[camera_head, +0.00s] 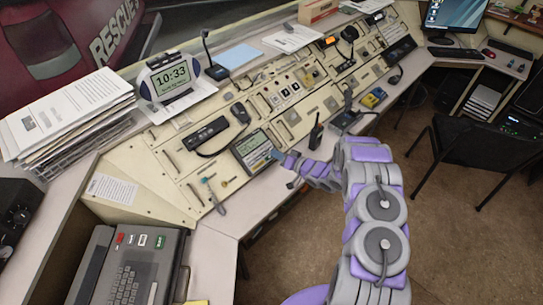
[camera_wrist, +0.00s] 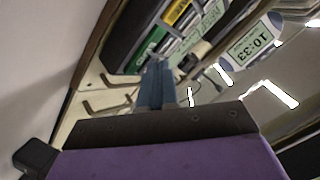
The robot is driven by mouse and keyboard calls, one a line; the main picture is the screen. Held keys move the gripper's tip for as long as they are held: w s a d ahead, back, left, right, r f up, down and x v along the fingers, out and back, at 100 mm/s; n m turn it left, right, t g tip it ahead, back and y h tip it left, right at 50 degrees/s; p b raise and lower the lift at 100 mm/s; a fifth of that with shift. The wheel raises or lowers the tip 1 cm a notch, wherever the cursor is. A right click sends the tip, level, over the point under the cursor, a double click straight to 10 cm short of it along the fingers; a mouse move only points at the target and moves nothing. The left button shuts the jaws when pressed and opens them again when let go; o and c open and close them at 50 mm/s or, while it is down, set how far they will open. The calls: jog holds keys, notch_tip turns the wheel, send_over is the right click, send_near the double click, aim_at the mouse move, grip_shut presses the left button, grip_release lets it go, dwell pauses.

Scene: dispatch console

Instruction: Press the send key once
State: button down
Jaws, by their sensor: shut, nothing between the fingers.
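My gripper (camera_head: 288,161) is shut and empty. In the head view its tip is at the right edge of a dark console unit (camera_head: 252,146) with a pale green screen. In the wrist view my closed fingers (camera_wrist: 156,84) point at that unit's row of keys, which has a green key (camera_wrist: 150,45), a yellow key (camera_wrist: 178,13) and grey keys between. The fingertips appear just short of the green key; I cannot tell whether they touch. The key labels are unreadable, so I cannot tell which is the send key.
A keyboard terminal (camera_head: 125,275) with red, white and green keys stands at lower left. A handset (camera_head: 206,130) lies left of the screen unit, and a radio (camera_head: 316,132) stands to its right. A clock (camera_head: 171,77) reading 10:33 stands behind. A chair (camera_head: 470,145) is at right.

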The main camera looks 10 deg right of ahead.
jog(key=shift+w+a+f, duration=0.25)
jog(key=shift+w+f, duration=0.05)
jog(key=shift+f, duration=0.15)
dwell(0.8)
dwell(0.3)
jog(key=shift+s+d+r+p, duration=0.3)
jog(key=shift+s+r, duration=0.1)
jog(key=shift+r, duration=0.2)
jog(key=r, duration=0.1)
jog(key=s+d+r+p, duration=0.1)
jog(key=s+r, duration=0.1)
jog(key=r, duration=0.1)
jog(key=shift+s+d+r+p, duration=0.1)
jog(key=shift+d+p, duration=0.15)
jog(key=shift+p, duration=0.05)
dwell(0.9)
